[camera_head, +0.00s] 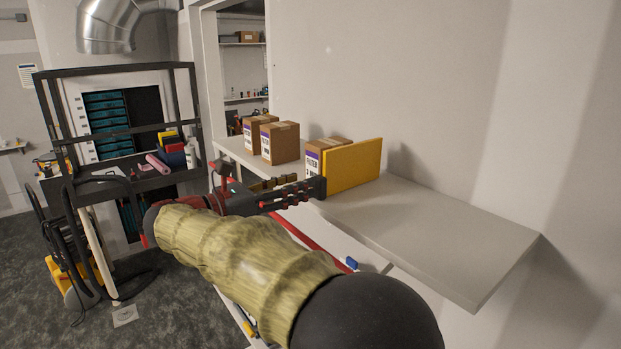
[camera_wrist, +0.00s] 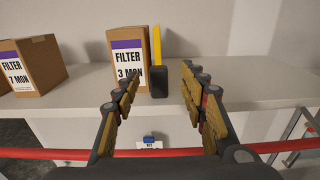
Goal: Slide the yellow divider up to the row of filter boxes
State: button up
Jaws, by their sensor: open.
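The yellow divider (camera_head: 354,166) stands upright on the shelf, beside the nearest filter box (camera_head: 312,163). In the wrist view the divider (camera_wrist: 156,44) shows edge-on, just right of that box (camera_wrist: 127,62); I cannot tell whether they touch. A dark upright block (camera_wrist: 158,82) is at its near end. Two more filter boxes (camera_head: 280,142) (camera_head: 256,131) stand farther along the shelf. My gripper (camera_head: 320,188) is at the shelf's front edge by the divider. In the wrist view my gripper (camera_wrist: 160,80) is open, its fingers apart on either side of the dark block.
The pale shelf (camera_head: 440,232) is bare on the divider's right side, with a wall behind it. A red bar (camera_wrist: 60,154) runs below the shelf's front edge. A small blue item (camera_head: 354,264) is below the edge. A dark rack (camera_head: 120,168) stands at the left.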

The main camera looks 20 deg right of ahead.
jog(key=x, duration=0.5)
jog(key=shift+w+f, duration=0.1)
jog(key=shift+w, duration=0.15)
jog(key=c, duration=0.3)
jog(key=c, duration=0.8)
